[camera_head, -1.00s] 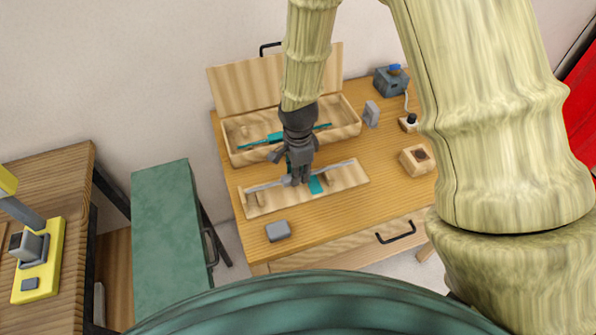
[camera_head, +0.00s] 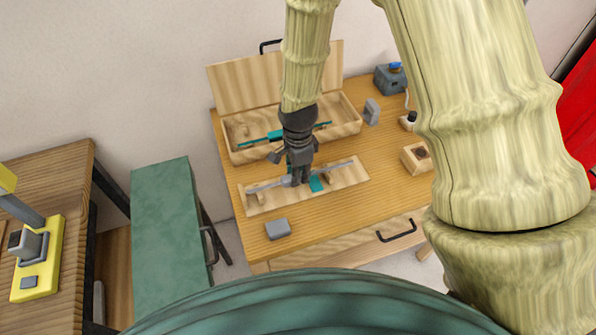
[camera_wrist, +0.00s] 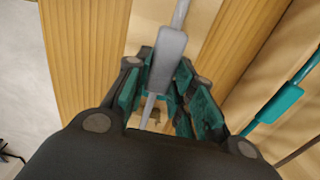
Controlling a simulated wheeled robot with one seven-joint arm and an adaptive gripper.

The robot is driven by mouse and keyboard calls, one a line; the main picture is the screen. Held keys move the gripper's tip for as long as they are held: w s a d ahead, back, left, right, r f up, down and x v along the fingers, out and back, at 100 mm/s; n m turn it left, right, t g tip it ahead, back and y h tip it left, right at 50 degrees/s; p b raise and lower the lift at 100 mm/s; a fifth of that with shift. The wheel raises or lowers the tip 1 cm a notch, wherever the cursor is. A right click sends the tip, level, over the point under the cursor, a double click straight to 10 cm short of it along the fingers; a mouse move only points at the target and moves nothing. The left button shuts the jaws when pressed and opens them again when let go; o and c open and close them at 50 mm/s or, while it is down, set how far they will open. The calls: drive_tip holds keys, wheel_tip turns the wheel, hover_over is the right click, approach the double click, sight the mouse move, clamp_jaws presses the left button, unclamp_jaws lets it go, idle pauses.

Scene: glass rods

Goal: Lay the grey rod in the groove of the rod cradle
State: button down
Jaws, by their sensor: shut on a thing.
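The grey rod (camera_head: 341,164) is thin, with a thicker grey sleeve in its middle; the sleeve shows in the wrist view (camera_wrist: 168,62). My gripper (camera_head: 299,181) is shut on the rod near this sleeve, pointing down. In the wrist view the rod passes between my teal-padded fingers (camera_wrist: 163,110). The fingers hide the middle of the cradle.
Behind the cradle an open wooden box (camera_head: 347,122) holds a teal rod (camera_head: 322,124), near my gripper. A grey block (camera_head: 278,229) lies in front of the cradle. A wooden block with a dark recess (camera_head: 416,158) stands at right. The table's front right is clear.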

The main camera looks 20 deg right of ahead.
drive_tip(key=shift+f, duration=0.4)
idle(0.5)
drive_tip(key=c, duration=1.1)
unclamp_jaws()
drive_tip(key=shift+r, duration=6.05)
